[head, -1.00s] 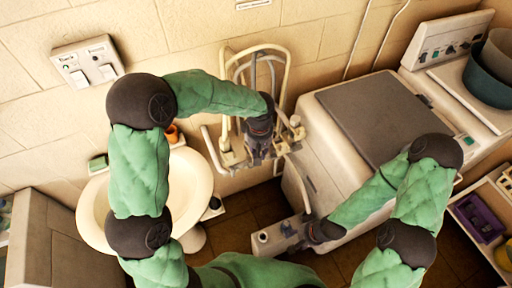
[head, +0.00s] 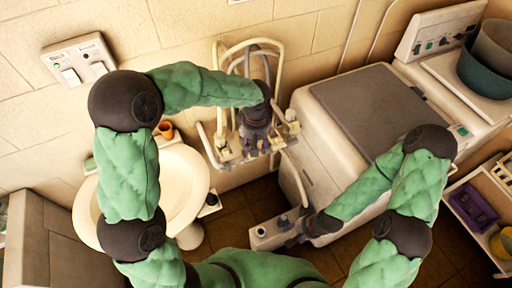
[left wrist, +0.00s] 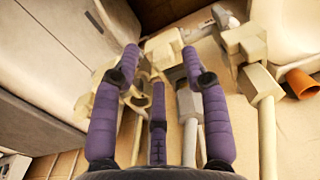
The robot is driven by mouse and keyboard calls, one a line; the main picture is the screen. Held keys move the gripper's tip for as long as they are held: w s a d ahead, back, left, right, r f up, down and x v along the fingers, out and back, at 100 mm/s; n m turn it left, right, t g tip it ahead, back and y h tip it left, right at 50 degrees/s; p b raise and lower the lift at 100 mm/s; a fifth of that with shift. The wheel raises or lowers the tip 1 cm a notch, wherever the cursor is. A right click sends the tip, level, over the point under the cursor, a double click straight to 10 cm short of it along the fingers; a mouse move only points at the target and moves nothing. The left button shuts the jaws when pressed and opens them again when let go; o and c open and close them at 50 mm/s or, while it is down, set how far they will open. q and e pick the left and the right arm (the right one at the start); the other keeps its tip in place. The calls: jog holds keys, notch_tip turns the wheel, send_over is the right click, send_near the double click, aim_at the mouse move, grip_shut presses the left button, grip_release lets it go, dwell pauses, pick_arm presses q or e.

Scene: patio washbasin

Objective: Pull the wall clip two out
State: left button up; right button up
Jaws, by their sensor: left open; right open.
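A row of cream wall clips (head: 222,150) sits low on the wall, with looped hoses and pipes (head: 245,55) rising behind it. I cannot tell which clip is number two. My left gripper (head: 253,145) is over the middle of this row, pointing down. In the left wrist view its purple fingers (left wrist: 165,75) are spread, with a cream clip block (left wrist: 165,48) between and beyond them; contact is unclear. Another clip block (left wrist: 245,45) stands to the right. My right gripper (head: 298,232) is low, open, beside a small pale box (head: 262,238) by the machine.
A washing machine (head: 365,115) stands right of the clips, close to both arms. A white basin (head: 185,200) lies under my left arm, with an orange cup (head: 166,130) behind it. Switches (head: 80,62) are on the wall. A shelf with a purple tray (head: 473,207) is at right.

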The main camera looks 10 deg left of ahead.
pick_arm(q)
notch_tip(320, 180, up, 9)
jog(key=shift+r, duration=0.2)
dwell(0.6)
